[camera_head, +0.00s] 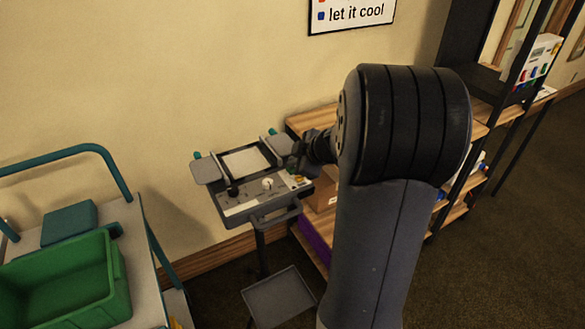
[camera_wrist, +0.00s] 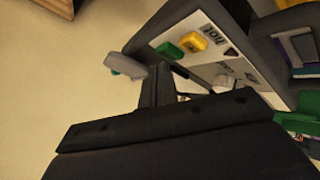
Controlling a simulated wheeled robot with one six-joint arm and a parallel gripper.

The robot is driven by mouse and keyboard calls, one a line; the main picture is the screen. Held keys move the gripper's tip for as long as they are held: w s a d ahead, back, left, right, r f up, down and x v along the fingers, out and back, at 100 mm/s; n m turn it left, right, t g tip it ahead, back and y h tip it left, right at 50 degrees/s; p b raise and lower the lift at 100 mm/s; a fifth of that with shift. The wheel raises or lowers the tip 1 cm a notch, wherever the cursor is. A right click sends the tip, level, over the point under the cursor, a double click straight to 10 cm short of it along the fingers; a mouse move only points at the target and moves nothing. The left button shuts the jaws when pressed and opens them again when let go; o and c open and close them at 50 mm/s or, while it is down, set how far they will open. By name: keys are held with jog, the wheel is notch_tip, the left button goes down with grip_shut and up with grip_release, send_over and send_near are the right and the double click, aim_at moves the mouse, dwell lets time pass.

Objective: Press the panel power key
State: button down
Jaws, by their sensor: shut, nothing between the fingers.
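The panel (camera_head: 238,208) is a grey console on a stand against the wall, with a pale control strip along its front. A dark knob (camera_head: 233,190) and a white dial (camera_head: 267,183) sit on it. In the wrist view the panel face (camera_wrist: 212,62) is tilted and carries a green key (camera_wrist: 170,49) and a yellow key (camera_wrist: 194,41). I cannot tell which key is the power key. My gripper (camera_head: 297,160) is shut and empty above the panel's right end. In the wrist view my gripper (camera_wrist: 160,75) is close to the keys; contact cannot be told.
A cart with a green crate (camera_head: 115,276) stands at the left. Wooden shelving (camera_head: 310,120) stands behind and right of my arm. A grey tray (camera_head: 280,297) is low in front of the panel. A wall sign (camera_head: 350,14) hangs above.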

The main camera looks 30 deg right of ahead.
jog(key=shift+f+b, duration=0.5)
jog(key=shift+b, duration=0.6)
jog(key=shift+r, duration=0.5)
jog(key=shift+r+p, duration=0.55)
jog(key=shift+r, duration=2.45)
jog(key=c, duration=2.1)
grip_release()
